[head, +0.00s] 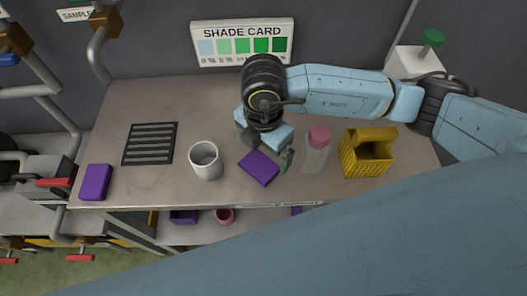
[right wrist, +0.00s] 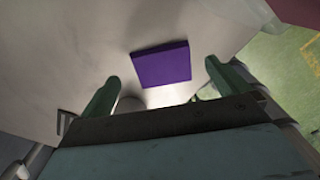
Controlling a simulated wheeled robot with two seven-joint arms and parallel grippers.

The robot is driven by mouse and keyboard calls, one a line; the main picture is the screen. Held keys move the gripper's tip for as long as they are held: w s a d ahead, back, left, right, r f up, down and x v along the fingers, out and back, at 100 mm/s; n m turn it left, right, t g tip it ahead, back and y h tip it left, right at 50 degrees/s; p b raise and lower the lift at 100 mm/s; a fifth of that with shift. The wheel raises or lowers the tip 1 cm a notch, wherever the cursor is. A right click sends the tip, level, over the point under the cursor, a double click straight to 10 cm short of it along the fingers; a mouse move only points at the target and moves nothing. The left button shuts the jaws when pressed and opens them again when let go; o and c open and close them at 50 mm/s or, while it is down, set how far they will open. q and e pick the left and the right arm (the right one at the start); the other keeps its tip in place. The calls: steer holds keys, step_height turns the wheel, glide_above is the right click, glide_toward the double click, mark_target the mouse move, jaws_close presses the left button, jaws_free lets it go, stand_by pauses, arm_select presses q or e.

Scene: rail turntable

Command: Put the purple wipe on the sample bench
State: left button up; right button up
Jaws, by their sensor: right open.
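A flat purple wipe (head: 259,167) lies on the grey bench top (head: 225,105), near its front edge. My right gripper (head: 266,151) is over this wipe, open and empty. In the right wrist view, the purple wipe (right wrist: 161,64) shows beyond and between the two green fingertips (right wrist: 160,76), apart from both. A second purple block-like piece (head: 95,182) lies at the bench's front left corner. A sign reading "SAMPLE" (head: 76,14) is partly cut off at the upper left. My left gripper is not in view.
A white mug (head: 206,161) stands left of the wipe. A pink-capped clear bottle (head: 316,150) and a yellow basket (head: 366,155) stand to its right. A dark slotted mat (head: 150,144) lies at left. A lower shelf holds purple pieces and a pink cup (head: 225,216).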

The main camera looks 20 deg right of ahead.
mark_target(263, 161)
step_height(263, 161, up, 9)
steer(key=shift+f, duration=0.2)
